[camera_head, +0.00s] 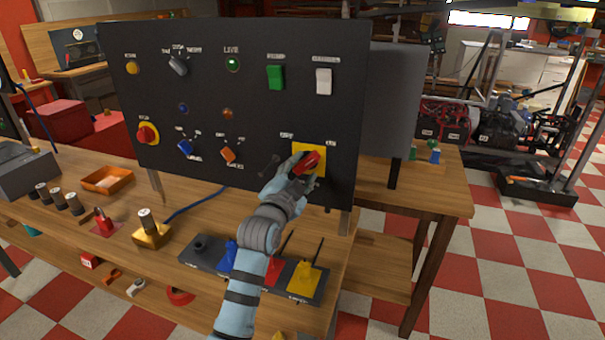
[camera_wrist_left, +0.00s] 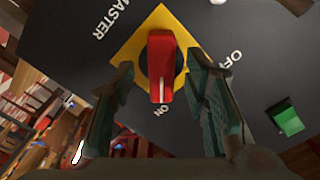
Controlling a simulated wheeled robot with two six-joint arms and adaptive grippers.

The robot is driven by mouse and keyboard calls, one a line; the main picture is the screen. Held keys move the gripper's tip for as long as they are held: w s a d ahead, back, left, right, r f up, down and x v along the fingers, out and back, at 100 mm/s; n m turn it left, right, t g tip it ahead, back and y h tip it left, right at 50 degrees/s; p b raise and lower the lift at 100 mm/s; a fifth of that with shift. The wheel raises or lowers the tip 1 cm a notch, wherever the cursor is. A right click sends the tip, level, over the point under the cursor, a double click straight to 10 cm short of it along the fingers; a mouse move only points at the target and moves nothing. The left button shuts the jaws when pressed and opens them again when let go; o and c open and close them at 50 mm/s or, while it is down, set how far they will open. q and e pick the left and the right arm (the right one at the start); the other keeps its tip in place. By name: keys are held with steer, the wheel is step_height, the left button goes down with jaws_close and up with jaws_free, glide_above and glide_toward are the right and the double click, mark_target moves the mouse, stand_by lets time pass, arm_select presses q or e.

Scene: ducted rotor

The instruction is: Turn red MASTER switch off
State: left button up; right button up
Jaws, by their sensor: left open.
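The red MASTER switch (camera_head: 308,162) is a rotary handle on a yellow square plate (camera_head: 319,149), low on the right of the black panel (camera_head: 200,100). In the left wrist view the red handle (camera_wrist_left: 161,66) stands nearly vertical, with its lower end by the ON label (camera_wrist_left: 159,110). The OFF label (camera_wrist_left: 230,60) is to its right. My left gripper (camera_head: 298,174) is at the switch, with its fingers open on either side of the handle and gaps visible. It partly hides the plate in the head view. My right gripper is not in view.
A green rocker (camera_head: 275,77) and a white rocker (camera_head: 323,81) sit above the switch. Blue (camera_head: 185,147) and orange (camera_head: 228,154) knobs are to its left. Below, a dark base with coloured levers (camera_head: 303,278) stands on the wooden bench (camera_head: 110,220).

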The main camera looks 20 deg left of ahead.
arm_select(q)
steer(key=shift+w, duration=0.35)
steer(key=shift+r, duration=0.1)
jaws_close()
